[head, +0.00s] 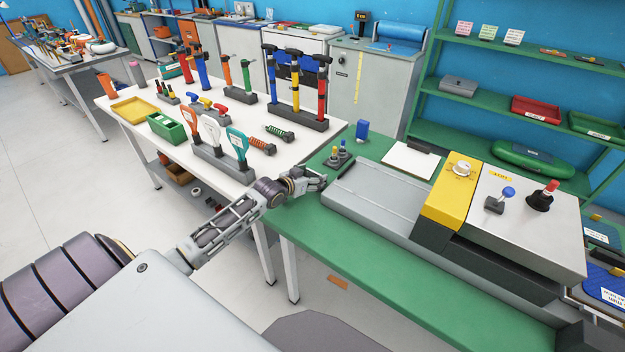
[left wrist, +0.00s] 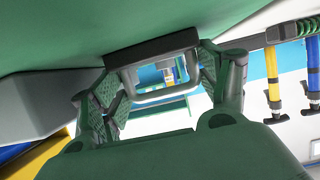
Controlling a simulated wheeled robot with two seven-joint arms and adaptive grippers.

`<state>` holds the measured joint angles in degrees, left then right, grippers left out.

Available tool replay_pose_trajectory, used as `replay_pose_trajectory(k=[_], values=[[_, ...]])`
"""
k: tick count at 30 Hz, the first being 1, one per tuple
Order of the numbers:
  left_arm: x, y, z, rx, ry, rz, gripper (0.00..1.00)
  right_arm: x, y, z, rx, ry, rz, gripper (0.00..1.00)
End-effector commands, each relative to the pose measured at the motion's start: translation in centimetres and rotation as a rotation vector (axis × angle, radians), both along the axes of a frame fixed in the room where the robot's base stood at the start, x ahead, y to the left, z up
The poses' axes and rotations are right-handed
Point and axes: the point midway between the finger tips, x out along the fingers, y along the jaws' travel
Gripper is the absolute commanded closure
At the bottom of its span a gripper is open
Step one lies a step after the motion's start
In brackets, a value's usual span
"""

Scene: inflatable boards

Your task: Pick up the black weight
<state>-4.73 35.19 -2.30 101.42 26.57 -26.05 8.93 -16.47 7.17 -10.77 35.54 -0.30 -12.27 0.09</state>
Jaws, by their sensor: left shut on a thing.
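My left gripper (head: 312,183) is low at the left end of the green table (head: 375,270), beside the grey machine. In the left wrist view, where the picture is turned over, the left gripper (left wrist: 165,92) is shut on the black weight (left wrist: 150,52). The weight is a dark block with a grey metal loop handle, and the handle lies between the two fingers. The block is close against the green tabletop; I cannot tell whether it touches. My right gripper is not in view.
A grey and yellow machine (head: 447,205) with knobs fills much of the green table. The white table (head: 180,160) at left holds tool racks. The table's front strip is clear.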

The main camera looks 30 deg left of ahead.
Motion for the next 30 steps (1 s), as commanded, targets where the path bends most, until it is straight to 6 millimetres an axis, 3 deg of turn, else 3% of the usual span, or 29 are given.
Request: replay_pose_trajectory(k=[11,23,30], values=[[0.1,0.1,2.0,0.001,-0.005,-0.001,0.67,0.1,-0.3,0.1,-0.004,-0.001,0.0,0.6],[0.1,0.0,7.6,0.001,-0.005,0.0,0.67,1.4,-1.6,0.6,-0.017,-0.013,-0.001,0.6],[0.1,0.1,9.8,0.001,-0.005,0.001,0.67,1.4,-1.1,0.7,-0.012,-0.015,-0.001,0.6]])
